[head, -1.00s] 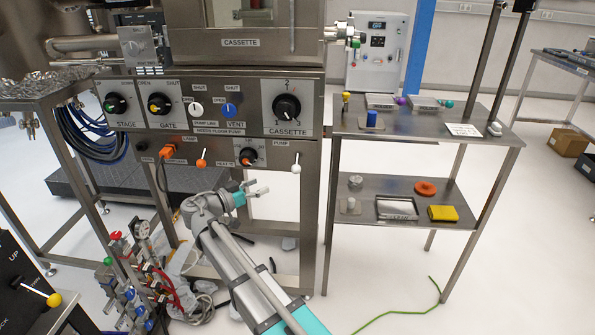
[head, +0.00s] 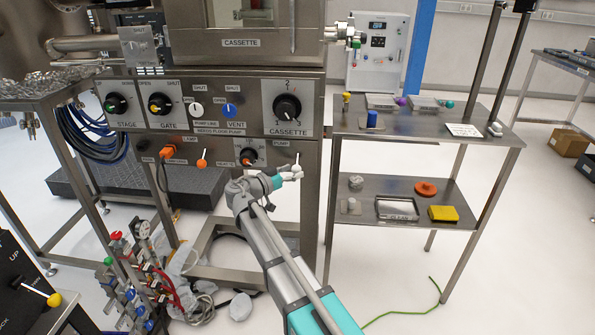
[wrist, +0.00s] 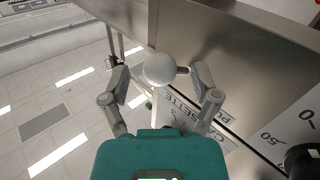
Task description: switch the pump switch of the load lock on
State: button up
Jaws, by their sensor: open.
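The pump switch (head: 297,158) is a thin lever on the right of the lower steel panel, beside the PUMP label (head: 281,142). In the head view its lower end is hard to separate from the fingers. In the wrist view its white ball knob (wrist: 160,69) sits between the two open fingertips, with a gap on each side. My gripper (head: 292,173) is open at the switch and holds nothing. It also shows in the wrist view (wrist: 161,82), with one finger on each side of the knob.
An orange-tipped lever (head: 202,163) and a round orange-marked knob (head: 247,161) are left of the switch on the same panel. The large cassette knob (head: 287,106) is above. A two-tier steel cart (head: 420,150) stands to the right.

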jog(key=shift+w+d, duration=0.45)
jog(key=shift+d, duration=0.05)
grip_shut()
jog(key=shift+d, duration=0.3)
jog(key=shift+a, duration=0.15)
jog(key=shift+r, duration=0.1)
